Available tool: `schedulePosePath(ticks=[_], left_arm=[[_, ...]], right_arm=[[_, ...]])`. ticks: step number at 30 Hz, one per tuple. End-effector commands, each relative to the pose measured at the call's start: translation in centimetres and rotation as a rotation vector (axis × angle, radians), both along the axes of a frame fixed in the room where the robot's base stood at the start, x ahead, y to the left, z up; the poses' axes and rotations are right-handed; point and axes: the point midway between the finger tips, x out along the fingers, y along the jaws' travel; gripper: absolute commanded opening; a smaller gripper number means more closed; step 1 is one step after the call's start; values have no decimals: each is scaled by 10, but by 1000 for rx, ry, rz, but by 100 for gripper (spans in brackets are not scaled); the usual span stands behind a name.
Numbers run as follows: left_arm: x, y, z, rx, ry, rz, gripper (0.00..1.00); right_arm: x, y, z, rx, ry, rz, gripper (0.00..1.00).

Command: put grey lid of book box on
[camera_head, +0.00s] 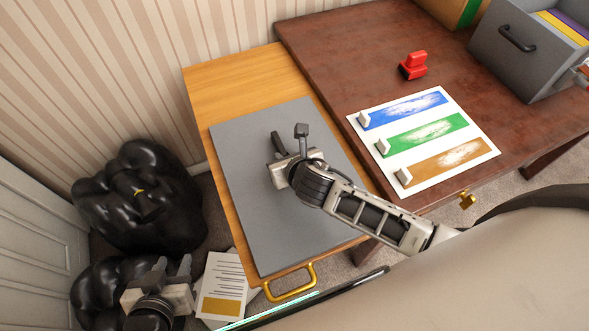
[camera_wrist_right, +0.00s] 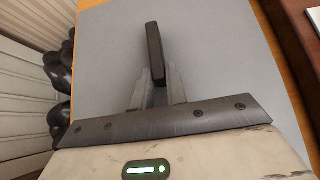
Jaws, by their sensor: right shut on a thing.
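The grey lid (camera_head: 250,185) is a large flat rectangular panel with a dark upright handle (camera_wrist_right: 155,50). It is over the light wooden surface (camera_head: 225,88) left of the desk; I cannot tell whether it rests there or hangs just above. My right gripper (camera_head: 290,148) is shut on the lid's handle, with its fingers (camera_wrist_right: 155,92) on both sides of it in the right wrist view. My left gripper (camera_head: 172,272) is open and empty at the lower left, above the floor. I cannot tell for sure which container is the book box.
The dark desk (camera_head: 320,50) bears a red stamp-like object (camera_head: 413,65), a white sheet with coloured bands (camera_head: 425,138) and a grey bin (camera_head: 515,60) with colourful contents. A brown box (camera_head: 450,10) stands behind. Black bags (camera_head: 140,205) and a paper (camera_head: 222,285) lie on the floor.

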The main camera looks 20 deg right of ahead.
Motion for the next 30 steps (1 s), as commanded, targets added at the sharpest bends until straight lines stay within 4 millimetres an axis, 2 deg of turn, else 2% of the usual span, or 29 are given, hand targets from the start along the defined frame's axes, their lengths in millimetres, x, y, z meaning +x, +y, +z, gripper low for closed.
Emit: schedulePosePath(ticks=[16, 26, 30], left_arm=[[0, 0, 2, -1, -2, -1, 36], [0, 0, 16, -1, 0, -1, 36], [0, 0, 13, -1, 0, -1, 36]], right_arm=[[1, 0, 2, 0, -3, 0, 0], [1, 0, 28, 1, -4, 1, 0], [2, 0, 37, 1, -6, 1, 0]])
